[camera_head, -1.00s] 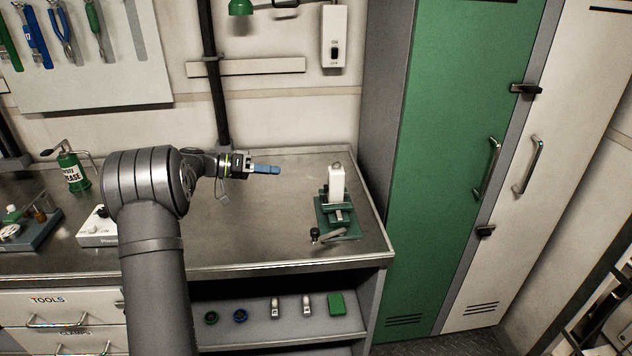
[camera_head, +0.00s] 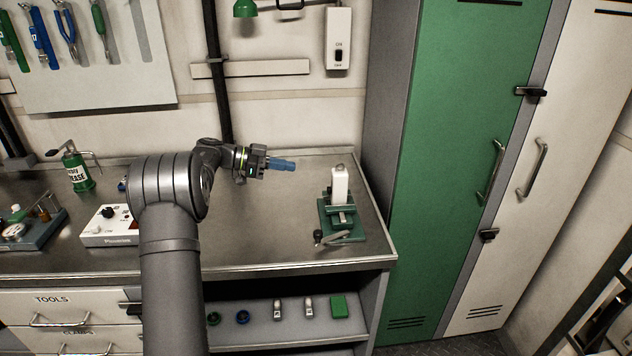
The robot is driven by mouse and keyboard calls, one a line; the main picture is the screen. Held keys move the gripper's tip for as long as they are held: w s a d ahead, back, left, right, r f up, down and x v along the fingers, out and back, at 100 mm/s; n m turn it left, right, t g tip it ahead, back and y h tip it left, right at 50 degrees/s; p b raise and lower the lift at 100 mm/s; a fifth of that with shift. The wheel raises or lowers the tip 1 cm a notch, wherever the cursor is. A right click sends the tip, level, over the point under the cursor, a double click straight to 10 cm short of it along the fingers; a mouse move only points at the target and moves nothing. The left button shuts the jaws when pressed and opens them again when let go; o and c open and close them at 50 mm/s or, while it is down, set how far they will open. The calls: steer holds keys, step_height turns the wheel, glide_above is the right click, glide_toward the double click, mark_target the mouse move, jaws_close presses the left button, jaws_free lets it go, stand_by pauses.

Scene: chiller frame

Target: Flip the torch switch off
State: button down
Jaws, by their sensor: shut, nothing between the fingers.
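A white upright block-shaped object (camera_head: 340,183), which may be the torch, stands clamped in a green vise (camera_head: 343,228) near the right end of the worktop. Its switch is too small to make out. A white wall box (camera_head: 338,38) with a dark rocker switch and ON and OFF lettering hangs at the top centre; which way the rocker is set is unclear. My gripper (camera_head: 284,164), with blue fingers, is shut and empty. It points right over the worktop, left of the white object and apart from it.
A green grease can (camera_head: 76,172) and a white Phoenix box (camera_head: 106,226) are on the worktop at left. A green locker (camera_head: 465,150) stands to the right. The worktop (camera_head: 262,228) between my arm and the vise is clear. Small parts lie on the shelf below.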

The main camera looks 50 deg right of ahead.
mark_target(332, 185)
steer(key=x, duration=1)
steer(key=shift+s, duration=0.1)
step_height(332, 185, down, 3)
steer(key=shift+r, duration=0.15)
steer(key=shift+f, duration=0.65)
steer(key=shift+f, duration=0.1)
